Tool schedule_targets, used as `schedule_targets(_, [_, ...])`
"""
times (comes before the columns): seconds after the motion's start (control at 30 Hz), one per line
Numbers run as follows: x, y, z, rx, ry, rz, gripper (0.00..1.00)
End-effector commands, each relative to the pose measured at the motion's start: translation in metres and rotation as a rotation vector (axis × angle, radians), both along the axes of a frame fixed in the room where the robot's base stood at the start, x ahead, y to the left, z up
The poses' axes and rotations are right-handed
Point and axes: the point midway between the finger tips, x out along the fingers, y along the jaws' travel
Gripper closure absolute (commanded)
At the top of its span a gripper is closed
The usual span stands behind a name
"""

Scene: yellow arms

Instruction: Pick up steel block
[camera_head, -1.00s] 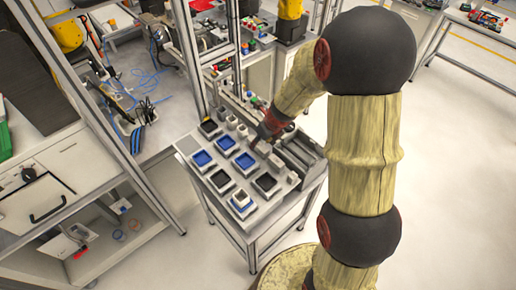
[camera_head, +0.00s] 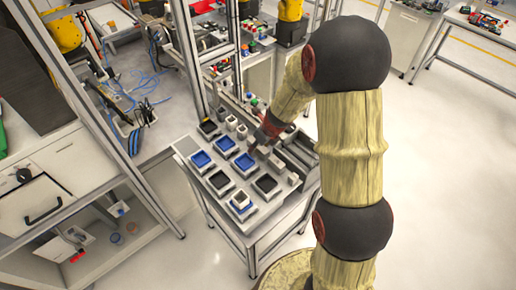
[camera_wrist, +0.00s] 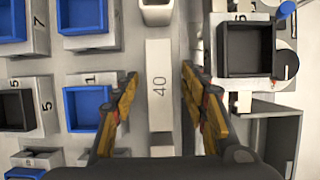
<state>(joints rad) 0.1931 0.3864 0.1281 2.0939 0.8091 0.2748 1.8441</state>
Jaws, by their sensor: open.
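A long light-grey block marked "40" (camera_wrist: 160,110), which looks like the steel block, lies lengthwise in the middle of the wrist view. My gripper (camera_wrist: 160,74) is open, with one yellow finger on each side of the block and a visible gap on both sides. I cannot tell how far above the block the fingertips are. In the head view my gripper (camera_head: 256,151) is low over the middle of the small grey table (camera_head: 238,222). The block is too small and crowded there to tell apart for sure.
Blue trays (camera_wrist: 84,14) and black trays (camera_wrist: 14,110) on numbered stands are left of my gripper. A black box (camera_wrist: 245,48) stands to the right. A white cup (camera_wrist: 157,12) is just beyond the block. A metal frame post (camera_head: 188,50) rises behind the table.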

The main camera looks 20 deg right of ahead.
Motion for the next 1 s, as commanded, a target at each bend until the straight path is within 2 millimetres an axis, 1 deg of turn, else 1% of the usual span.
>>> schedule_targets(0.17, [0.0002, 0.0000, -0.0022, 0.000, 0.000, 0.000, 0.57])
schedule_targets(0.9, [-0.0013, 0.0007, -0.0037, 0.002, 0.004, 0.000, 0.99])
schedule_targets(1.0, [-0.0015, 0.0006, -0.0039, 0.002, 0.004, 0.000, 1.00])
